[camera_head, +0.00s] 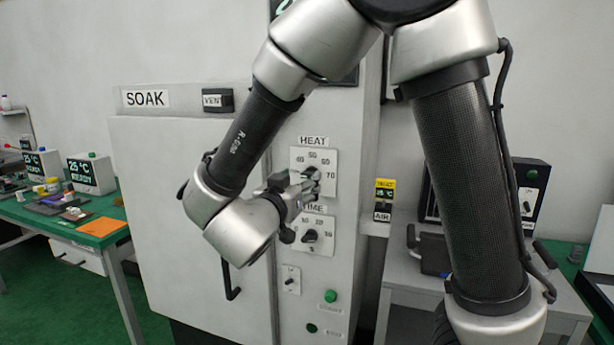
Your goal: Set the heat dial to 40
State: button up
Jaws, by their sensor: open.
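The heat dial (313,171) is a dark knob on a white scale plate under the HEAT label, on the front of the grey SOAK cabinet. Numbers ring its upper half, with 70 at the right. My gripper (308,184) is open, its fingers at the lower left of the knob and partly covering it. I cannot tell whether the fingers touch the knob or stand around it. The knob's pointer is too small and too covered to read.
The TIME dial (311,236) sits just below, close under my gripper. A cabinet door handle (231,281), a small switch (290,280) and a green button (330,296) are lower down. A green-topped bench (102,227) stands left, a grey table (399,278) right.

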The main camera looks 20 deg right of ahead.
aim_at(308, 175)
jog(key=x, duration=0.6)
jog(key=c, duration=1)
